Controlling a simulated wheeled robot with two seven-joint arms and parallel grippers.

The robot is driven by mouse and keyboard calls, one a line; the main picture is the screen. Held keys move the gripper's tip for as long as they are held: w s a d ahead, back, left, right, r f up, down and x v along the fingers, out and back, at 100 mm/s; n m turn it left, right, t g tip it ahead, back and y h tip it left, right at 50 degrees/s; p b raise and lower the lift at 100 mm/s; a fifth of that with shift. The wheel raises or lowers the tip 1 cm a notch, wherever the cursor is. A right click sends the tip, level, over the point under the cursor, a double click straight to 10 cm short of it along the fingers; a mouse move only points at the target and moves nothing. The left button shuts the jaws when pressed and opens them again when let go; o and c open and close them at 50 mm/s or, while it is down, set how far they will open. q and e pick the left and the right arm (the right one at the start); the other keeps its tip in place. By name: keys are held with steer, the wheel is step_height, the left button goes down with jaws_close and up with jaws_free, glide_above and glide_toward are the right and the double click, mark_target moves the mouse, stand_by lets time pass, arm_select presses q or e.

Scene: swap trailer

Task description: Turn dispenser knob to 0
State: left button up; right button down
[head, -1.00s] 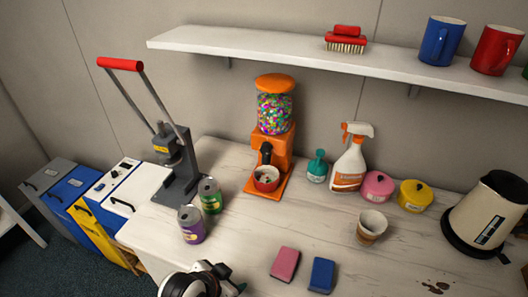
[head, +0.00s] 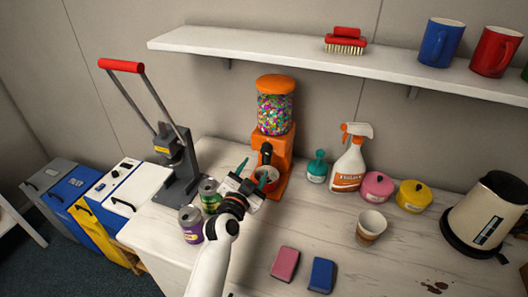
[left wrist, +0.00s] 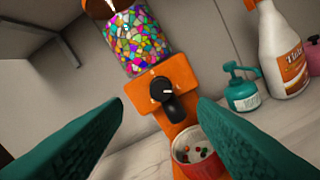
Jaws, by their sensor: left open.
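The orange candy dispenser (head: 283,148) stands at the back of the table, its clear jar full of colourful candies. In the left wrist view its black knob (left wrist: 162,89) has a white mark and sits above a dark spout. A red bowl (left wrist: 196,147) with a few candies stands below the spout; in the head view my gripper partly hides it. My left gripper (head: 254,173) is open and empty in front of the dispenser, fingers pointing toward it. In the left wrist view its green fingers (left wrist: 158,125) are spread either side of the spout, apart from the knob. My right gripper is not in view.
Two cans, one green (head: 208,194) and one purple (head: 190,222), stand left of my arm. A teal bottle (head: 316,168) and a spray bottle (head: 348,162) stand right of the dispenser. A can crusher (head: 178,165) is further left. A shelf (head: 290,48) overhangs behind.

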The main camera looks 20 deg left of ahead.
mark_target(265, 152)
arm_select(q)
steer(key=w, duration=0.9)
steer(key=shift+d+f, duration=0.1)
steer(key=shift+d, duration=0.15)
steer(key=c, duration=1)
steer(key=shift+o, duration=0.2)
